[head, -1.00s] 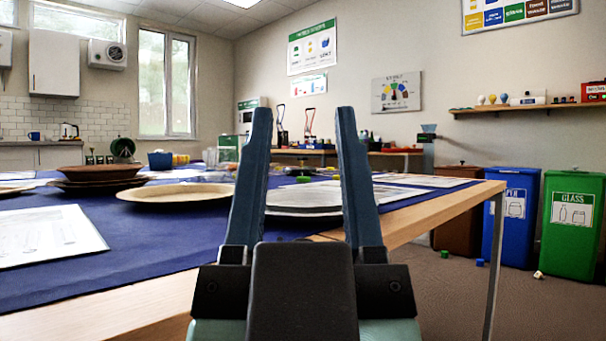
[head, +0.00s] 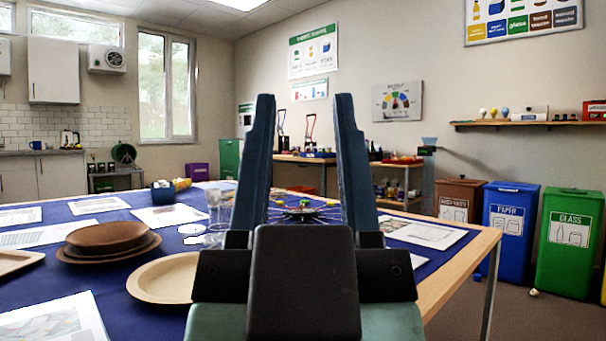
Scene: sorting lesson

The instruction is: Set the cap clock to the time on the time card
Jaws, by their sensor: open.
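My gripper (head: 304,98) is open and empty, its two blue-grey fingers pointing up in the middle of the head view. Between and beyond the fingers, a round thing with thin spokes and small coloured pieces (head: 301,209) lies on the blue-covered table (head: 115,262); it looks like the cap clock. The fingers hide parts of it, and its setting is too small to read. Several printed sheets lie on the table, including one right of the gripper (head: 424,232) and one at the back (head: 168,217). I cannot tell which is the time card.
Brown stacked plates (head: 108,240), a pale plate (head: 170,278) and clear cups (head: 219,206) stand left of my gripper. A blue tub (head: 163,193) is at the back. Brown (head: 456,202), blue (head: 508,222) and green (head: 570,240) bins stand beyond the table's right edge.

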